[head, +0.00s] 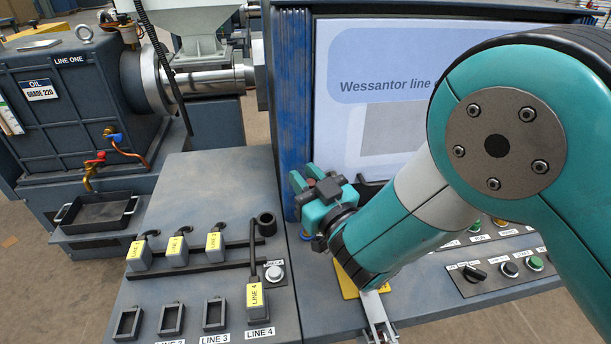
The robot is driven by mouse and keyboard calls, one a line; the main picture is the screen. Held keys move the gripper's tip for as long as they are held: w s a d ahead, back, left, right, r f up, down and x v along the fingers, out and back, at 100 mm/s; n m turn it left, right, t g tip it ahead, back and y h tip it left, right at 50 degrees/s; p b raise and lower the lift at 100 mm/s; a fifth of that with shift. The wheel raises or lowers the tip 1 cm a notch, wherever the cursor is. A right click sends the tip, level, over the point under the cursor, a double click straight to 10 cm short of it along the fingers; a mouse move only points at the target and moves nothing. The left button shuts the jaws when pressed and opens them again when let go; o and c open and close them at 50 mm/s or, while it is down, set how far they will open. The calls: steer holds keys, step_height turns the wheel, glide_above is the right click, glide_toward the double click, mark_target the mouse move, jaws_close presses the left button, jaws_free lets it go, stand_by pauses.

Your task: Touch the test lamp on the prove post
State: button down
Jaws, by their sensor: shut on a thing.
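My gripper (306,179) has teal fingers and is in front of the blue upright beside the display. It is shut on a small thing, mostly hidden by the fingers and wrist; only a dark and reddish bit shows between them. I take it for the test lamp, but its shape cannot be made out. I cannot pick out the prove post for certain. A small blue and orange piece shows just below the gripper, mostly covered. A short dark round post (266,222) stands on the bench to the left, apart from the gripper.
A white round button (273,273) is on the bench. Three yellow-tagged plugs (177,252) stand in a row, and a LINE 4 plug (256,302) sits in front. Empty sockets (171,320) lie at the front. Knobs (474,273) are at the right. A drip tray (101,211) is at the left.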

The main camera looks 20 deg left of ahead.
steer(key=shift+f+b, duration=0.4)
steer(key=shift+f, duration=0.45)
steer(key=shift+f+b, duration=0.4)
steer(key=shift+f, duration=0.15)
stand_by(1.0)
step_height(320, 180, up, 7)
steer(key=p, duration=0.7)
steer(key=shift+r, duration=0.15)
